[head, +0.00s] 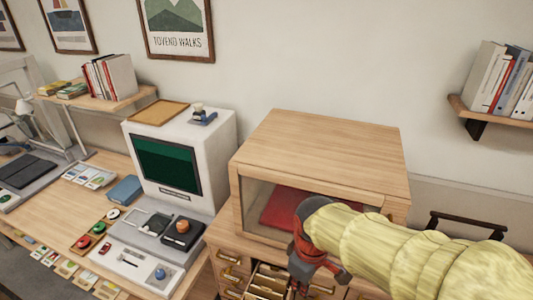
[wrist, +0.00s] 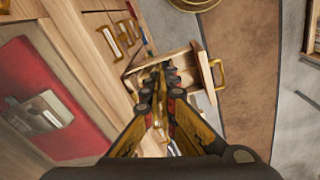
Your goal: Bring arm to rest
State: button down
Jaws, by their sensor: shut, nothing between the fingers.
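My arm, in a pale yellow sleeve, reaches in from the right in the head view. My gripper (head: 300,286) points down in front of the wooden cabinet, beside an open drawer (head: 268,282). In the wrist view my gripper (wrist: 160,68) has its fingertips together with nothing held. The fingers show in front of the pulled-out drawer (wrist: 196,62) with its brass handle. How far the fingertips are from the drawer is hard to tell.
A wooden display case (head: 322,145) with a red cushion (head: 284,207) stands on the cabinet, close to my arm. A flat object (wrist: 42,112) lies on the cushion. Left is a desk with a white computer (head: 180,160). A shelf (head: 490,118) hangs at right.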

jog(key=s+d+r+m+t+b, duration=0.2)
jog(key=s+d+m+t+b, duration=0.2)
jog(key=s+d+m+b, duration=0.4)
jog(key=shift+d+r+m+t+b, duration=0.3)
jog(key=shift+d+m+t, duration=0.1)
jog(key=shift+d+m, duration=0.75)
jog(key=shift+s, duration=0.1)
